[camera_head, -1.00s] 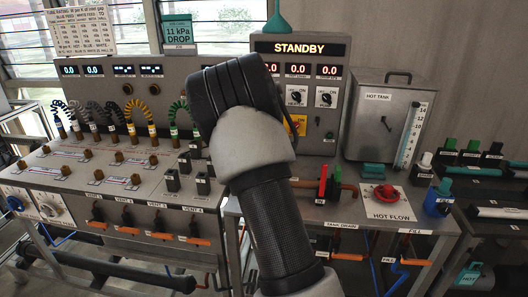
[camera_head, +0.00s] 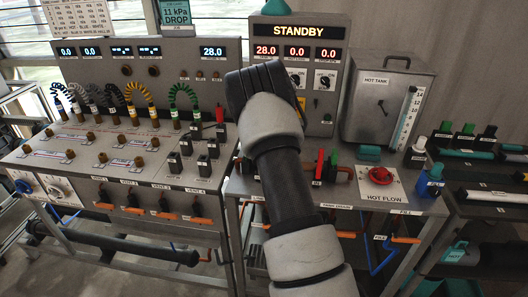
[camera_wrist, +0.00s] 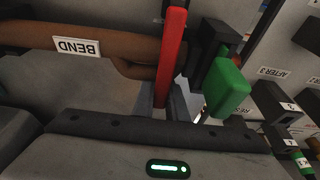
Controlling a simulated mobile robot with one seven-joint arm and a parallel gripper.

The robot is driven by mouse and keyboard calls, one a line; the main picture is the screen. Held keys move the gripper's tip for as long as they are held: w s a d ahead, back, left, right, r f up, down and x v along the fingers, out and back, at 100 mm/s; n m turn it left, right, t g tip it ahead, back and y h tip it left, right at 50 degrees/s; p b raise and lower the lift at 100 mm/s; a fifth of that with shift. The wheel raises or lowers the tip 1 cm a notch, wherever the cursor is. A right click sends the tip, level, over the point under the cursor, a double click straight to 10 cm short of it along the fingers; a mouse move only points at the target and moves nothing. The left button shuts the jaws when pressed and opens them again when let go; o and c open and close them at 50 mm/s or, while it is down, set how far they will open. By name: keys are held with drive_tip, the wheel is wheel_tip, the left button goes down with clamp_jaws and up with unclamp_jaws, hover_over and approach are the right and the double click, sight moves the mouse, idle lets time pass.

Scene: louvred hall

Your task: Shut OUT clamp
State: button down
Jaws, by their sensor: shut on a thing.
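In the wrist view a tall red lever (camera_wrist: 170,55) runs down to the dark edge of my gripper (camera_wrist: 163,107). The jaws seem shut on this lever, but the fingertips are mostly hidden. A green block (camera_wrist: 228,88) on a black part stands just right of it. A brown pipe labelled BEND (camera_wrist: 100,47) lies left of it. No OUT label is readable, so I cannot tell surely which is the OUT clamp. In the head view my arm hides my fingertips.
Black blocks (camera_head: 185,146) stand on the left bench. A red HOT FLOW knob (camera_head: 380,175) and the hot tank (camera_head: 365,110) are to the right. Several black parts (camera_wrist: 272,102) crowd the wrist view's right side. The panel reads STANDBY (camera_head: 298,32).

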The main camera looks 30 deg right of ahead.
drive_tip(key=shift+f, duration=0.1)
drive_tip(key=c, duration=1.8)
unclamp_jaws()
drive_tip(key=shift+o, duration=0.2)
drive_tip(key=p+v, duration=0.8)
drive_tip(key=v, duration=0.9)
drive_tip(key=shift+s, duration=0.15)
